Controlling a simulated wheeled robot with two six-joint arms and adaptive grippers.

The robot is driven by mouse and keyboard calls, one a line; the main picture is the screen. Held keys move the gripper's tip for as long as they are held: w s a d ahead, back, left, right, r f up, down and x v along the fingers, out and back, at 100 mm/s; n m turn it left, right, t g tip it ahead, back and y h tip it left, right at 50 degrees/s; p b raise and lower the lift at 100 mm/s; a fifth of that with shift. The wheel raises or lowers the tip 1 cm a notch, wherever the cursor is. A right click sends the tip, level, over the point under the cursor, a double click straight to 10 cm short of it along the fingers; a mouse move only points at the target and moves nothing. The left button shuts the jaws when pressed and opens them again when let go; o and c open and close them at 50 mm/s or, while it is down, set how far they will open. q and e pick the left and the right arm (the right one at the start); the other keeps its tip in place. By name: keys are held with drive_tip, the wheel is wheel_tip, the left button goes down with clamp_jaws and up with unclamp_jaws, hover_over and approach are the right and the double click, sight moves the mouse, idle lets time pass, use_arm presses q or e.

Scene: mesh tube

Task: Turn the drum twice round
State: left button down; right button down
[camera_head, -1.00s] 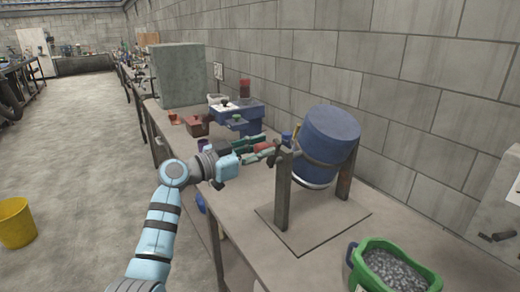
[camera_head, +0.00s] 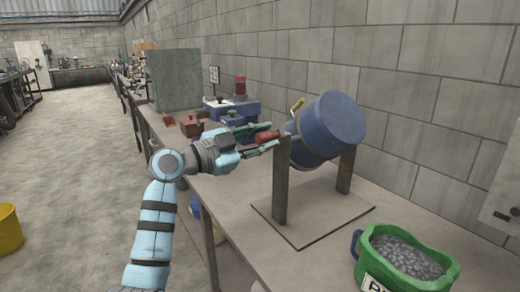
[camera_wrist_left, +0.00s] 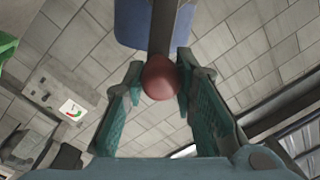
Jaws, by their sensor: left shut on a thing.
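The blue drum (camera_head: 332,122) hangs tilted between two dark upright posts (camera_head: 281,180) on a flat base plate (camera_head: 310,212). A red crank handle (camera_head: 266,136) is on the drum's left side. My left gripper (camera_head: 272,140) reaches in from the left and is shut on this red handle. In the left wrist view the rounded red end of the handle (camera_wrist_left: 160,77) sits between the teal fingers, with its dark crank arm (camera_wrist_left: 163,25) and part of the blue drum (camera_wrist_left: 132,25) beyond. My right gripper is out of view.
A green tub of grey gravel (camera_head: 405,255) stands at the front right of the bench. Blue and red items (camera_head: 235,108) and a grey block (camera_head: 175,80) stand farther back. A block wall runs behind the bench. A yellow bucket (camera_head: 10,230) is on the floor.

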use_arm(q)
drive_tip(key=shift+s+d+f+m+b, duration=0.15)
drive_tip(key=shift+f+m+b, duration=0.15)
drive_tip(key=shift+m+b, duration=0.15)
drive_tip(key=shift+s+d+f+m+b, duration=0.1)
drive_tip(key=shift+f+m+b, duration=0.25)
drive_tip(key=shift+b, duration=0.1)
drive_tip(key=shift+r, duration=0.1)
drive_tip(key=shift+a, duration=0.1)
drive_tip(key=c, duration=1.3)
unclamp_jaws()
drive_tip(key=shift+a, duration=0.1)
drive_tip(key=v, duration=1.2)
